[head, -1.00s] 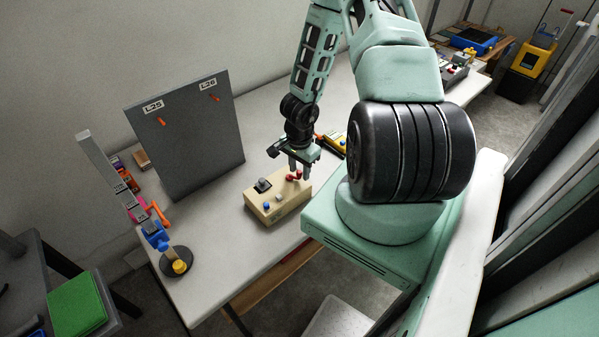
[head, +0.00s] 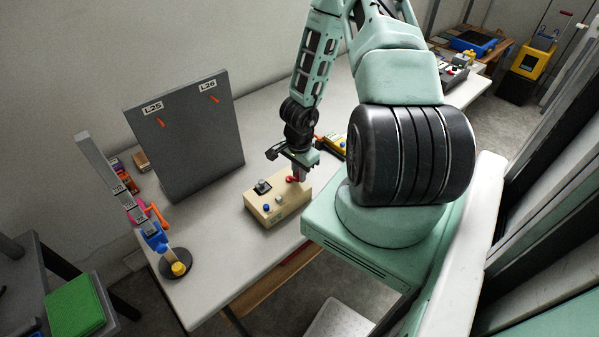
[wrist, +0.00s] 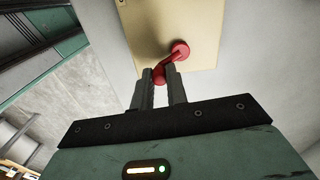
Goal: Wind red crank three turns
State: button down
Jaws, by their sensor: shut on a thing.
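The red crank (wrist: 179,50) is on the top face of a beige box (wrist: 205,22) in the wrist view. Its round hub lies to the upper right and its arm runs down left to the handle end. My gripper (wrist: 160,78) is shut on that handle end, with one finger on each side. In the head view the crank (head: 290,179) shows as a small red spot on the beige box (head: 262,214), partly hidden by my gripper (head: 299,174), which is over the box's right end.
The box also carries a black switch (head: 263,187), a blue knob (head: 266,208) and a pale knob. A grey upright panel (head: 190,140) with orange pegs stands behind. The white table (head: 225,262) is clear around the box.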

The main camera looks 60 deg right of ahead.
aim_at(296, 186)
jog(key=shift+a+m+b, duration=0.25)
jog(key=shift+m+b, duration=0.2)
jog(key=shift+m, duration=0.4)
jog(key=shift+a+m+b, duration=0.25)
jog(key=shift+m+b, duration=0.15)
jog(key=shift+m, duration=0.5)
jog(key=shift+a+m+b, duration=0.25)
jog(key=shift+m+b, duration=0.2)
jog(key=shift+m, duration=0.4)
jog(key=c, duration=1.4)
grip_release()
notch_tip(296, 186, up, 18)
jog(key=p, duration=1.1)
jog(key=shift+f+p, duration=0.25)
jog(key=shift+p, duration=0.1)
jog(key=shift+w+a, duration=0.1)
